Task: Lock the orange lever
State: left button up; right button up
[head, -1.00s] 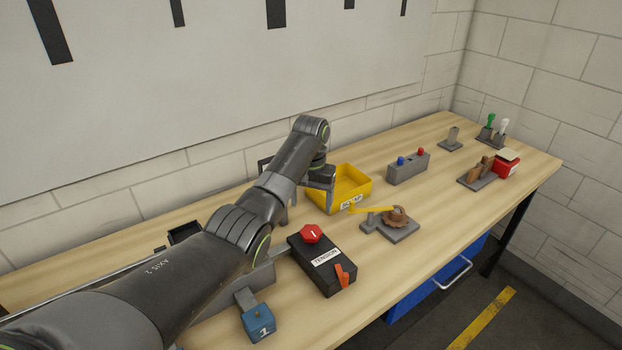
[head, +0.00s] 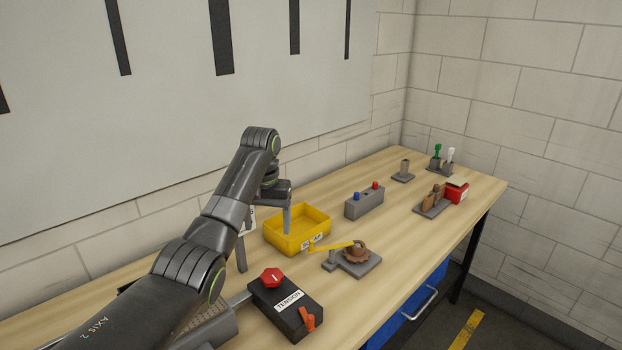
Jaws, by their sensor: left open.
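The orange lever (head: 308,320) sits on the front right of a black box labelled TENSION (head: 286,303), with a red knob (head: 272,278) at its back left. The lever's handle slants over the box's front edge; I cannot tell from its pose whether it is locked. My left gripper (head: 264,236) is open and points down, beyond the box and beside the yellow bin. Its two fingers are apart with nothing seen between them. It is well away from the orange lever. My right gripper is not in view.
The yellow bin (head: 318,226) stands beside my left gripper. A grey plate (head: 366,265) with a brown gear and yellow arm lies right of it. Farther back are a grey button box (head: 364,203) and a red box (head: 457,191). Bare bench lies right of the TENSION box.

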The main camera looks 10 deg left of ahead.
aim_at(306, 314)
jog(key=k+l, duration=0.2)
jog(key=k, duration=0.25)
jog(key=k+l, duration=0.2)
jog(key=k, duration=0.25)
jog(key=k+l, duration=0.2)
jog(key=k, duration=0.3)
